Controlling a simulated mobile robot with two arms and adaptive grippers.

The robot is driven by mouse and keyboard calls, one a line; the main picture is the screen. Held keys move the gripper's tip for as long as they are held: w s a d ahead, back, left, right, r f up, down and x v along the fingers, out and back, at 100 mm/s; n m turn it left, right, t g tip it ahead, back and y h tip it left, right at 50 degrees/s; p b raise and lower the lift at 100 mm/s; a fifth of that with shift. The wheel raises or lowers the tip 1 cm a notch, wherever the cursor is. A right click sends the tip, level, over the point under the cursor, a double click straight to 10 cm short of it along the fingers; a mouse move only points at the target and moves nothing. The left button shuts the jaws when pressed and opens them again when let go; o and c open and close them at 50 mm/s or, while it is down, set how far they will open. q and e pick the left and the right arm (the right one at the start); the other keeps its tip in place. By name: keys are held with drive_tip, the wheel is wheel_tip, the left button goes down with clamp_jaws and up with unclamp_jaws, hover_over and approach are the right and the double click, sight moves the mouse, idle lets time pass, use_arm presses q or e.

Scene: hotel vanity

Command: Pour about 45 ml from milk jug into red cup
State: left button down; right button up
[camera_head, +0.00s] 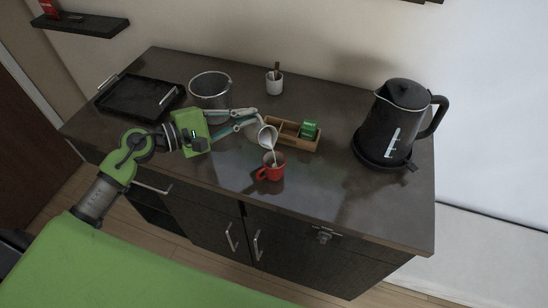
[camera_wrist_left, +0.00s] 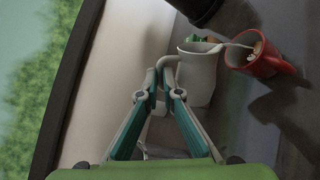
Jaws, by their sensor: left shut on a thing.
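The small white milk jug (camera_head: 266,138) is held tilted above the red cup, and a thin white stream runs from its lip into the cup. My left gripper (camera_head: 254,119) comes in from the left and is shut on the jug's handle side; it also shows in the left wrist view (camera_wrist_left: 166,76). The wrist view shows the jug (camera_wrist_left: 198,76) beside the red cup (camera_wrist_left: 278,66), with the stream crossing to it. The red cup (camera_head: 270,174) stands upright on the dark counter. A pale patch shows inside it; the exact level cannot be told. My right gripper is not in view.
A wooden organizer (camera_head: 298,143) with a green box (camera_head: 309,130) stands just behind the jug. A black kettle (camera_head: 388,125) is at the right. A metal bucket (camera_head: 211,90), a black tray (camera_head: 130,98) and a white cup (camera_head: 274,84) stand behind. The counter's front (camera_head: 330,200) is clear.

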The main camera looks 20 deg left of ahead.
use_arm(q)
drive_tip(key=shift+w+a+r, duration=0.1)
drive_tip(key=shift+w+a, duration=0.1)
idle(0.3)
drive_tip(key=shift+s+d+f+m+y+p, duration=0.3)
drive_tip(key=shift+d+m+p, duration=0.1)
drive_tip(key=shift+m+p, duration=0.45)
idle(0.4)
drive_tip(key=shift+s+d+r+m, duration=0.35)
drive_tip(key=shift+d+r+m, duration=0.15)
drive_tip(key=shift+m, duration=0.25)
idle(0.5)
